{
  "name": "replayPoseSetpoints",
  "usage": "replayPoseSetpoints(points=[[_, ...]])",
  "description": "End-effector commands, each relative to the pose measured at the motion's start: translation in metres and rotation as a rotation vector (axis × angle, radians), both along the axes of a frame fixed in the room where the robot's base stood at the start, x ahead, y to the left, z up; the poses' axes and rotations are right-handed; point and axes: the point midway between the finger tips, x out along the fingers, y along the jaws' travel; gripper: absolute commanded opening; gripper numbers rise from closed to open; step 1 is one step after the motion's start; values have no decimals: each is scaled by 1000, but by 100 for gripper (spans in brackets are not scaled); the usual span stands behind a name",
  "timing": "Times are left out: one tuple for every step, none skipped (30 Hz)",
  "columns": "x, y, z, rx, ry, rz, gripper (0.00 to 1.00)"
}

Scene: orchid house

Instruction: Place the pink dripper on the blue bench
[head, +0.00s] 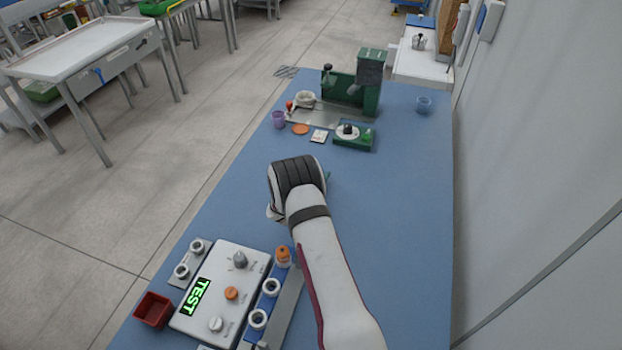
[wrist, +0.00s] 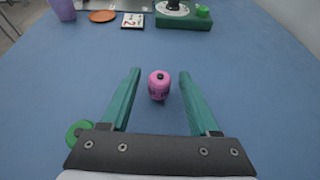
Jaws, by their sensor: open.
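The pink dripper (wrist: 158,86), a small rounded pink piece with a dark top, is on the blue bench (head: 405,190) in the wrist view. My gripper (wrist: 158,72) is open, with one green finger on each side of the dripper and a gap to both. I cannot tell whether the dripper stands clear of the bench or rests fully on it. In the head view my gripper (head: 298,180) hangs over the middle of the bench, and my arm hides the dripper there.
A white panel reading TEST (head: 198,296) and a red box (head: 153,310) are at the near left. A green machine (head: 368,85), purple cup (head: 278,119), orange disc (head: 300,129) and green block (head: 355,137) stand farther back.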

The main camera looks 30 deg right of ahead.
Motion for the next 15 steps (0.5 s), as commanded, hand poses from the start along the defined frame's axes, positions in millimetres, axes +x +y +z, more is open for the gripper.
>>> replayPoseSetpoints(points=[[-4, 7, 4, 0, 0, 2, 62], [-9, 12, 6, 0, 1, 4, 62], [-15, 19, 11, 0, 0, 3, 62], [-19, 25, 14, 0, 0, 4, 62], [-24, 31, 17, 0, 0, 4, 62], [-31, 38, 21, 0, 0, 4, 62], [-36, 44, 24, 0, 0, 4, 62], [-40, 49, 27, 0, 0, 4, 62], [-46, 56, 31, 0, 0, 4, 62], [-50, 60, 33, 0, 0, 4, 62], [-54, 65, 35, 0, -1, 4, 62], [-58, 69, 38, 1, -1, 3, 62], [-61, 72, 39, 1, -1, 3, 62], [-63, 75, 41, 0, 0, 3, 62], [-65, 77, 43, 0, -2, 3, 62]])
